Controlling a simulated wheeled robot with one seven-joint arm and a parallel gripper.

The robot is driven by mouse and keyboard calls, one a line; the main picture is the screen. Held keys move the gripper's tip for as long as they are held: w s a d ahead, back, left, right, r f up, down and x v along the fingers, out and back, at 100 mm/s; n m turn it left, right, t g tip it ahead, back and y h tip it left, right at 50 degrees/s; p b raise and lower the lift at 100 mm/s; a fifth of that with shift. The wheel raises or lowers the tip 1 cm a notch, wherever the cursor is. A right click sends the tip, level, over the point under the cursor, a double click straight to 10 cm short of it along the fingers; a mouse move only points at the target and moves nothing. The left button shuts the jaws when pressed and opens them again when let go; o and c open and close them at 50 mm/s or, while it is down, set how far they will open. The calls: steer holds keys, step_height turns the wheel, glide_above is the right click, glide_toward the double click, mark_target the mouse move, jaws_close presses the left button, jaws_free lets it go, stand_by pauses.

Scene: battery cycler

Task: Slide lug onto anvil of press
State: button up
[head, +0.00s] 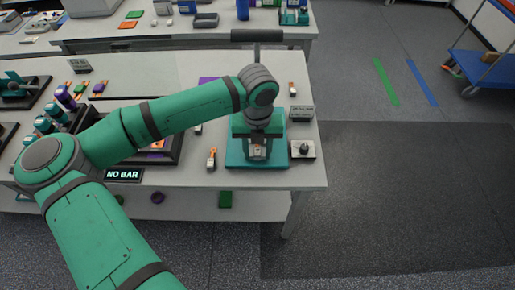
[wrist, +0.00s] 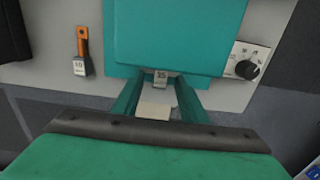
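The teal press (head: 235,160) stands near the front right of the bench, and its base fills the upper middle of the wrist view (wrist: 180,35). My gripper (head: 258,150) is at the front of the press, pointing down. In the wrist view, my gripper's two teal fingers (wrist: 161,82) close in on a small grey lug tag (wrist: 162,78) marked 35, at the front edge of the press. The rest of that lug is hidden, and so is the anvil. I cannot tell whether the lug touches the anvil.
Another lug (head: 212,158), orange with a grey tag marked 10, lies left of the press (wrist: 82,50). A dial box (head: 302,149) sits right of it. A NO BAR display (head: 123,175) stands at the bench's front.

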jaws_close()
steer(key=shift+w, duration=0.15)
steer(key=shift+w, duration=1)
jaws_free()
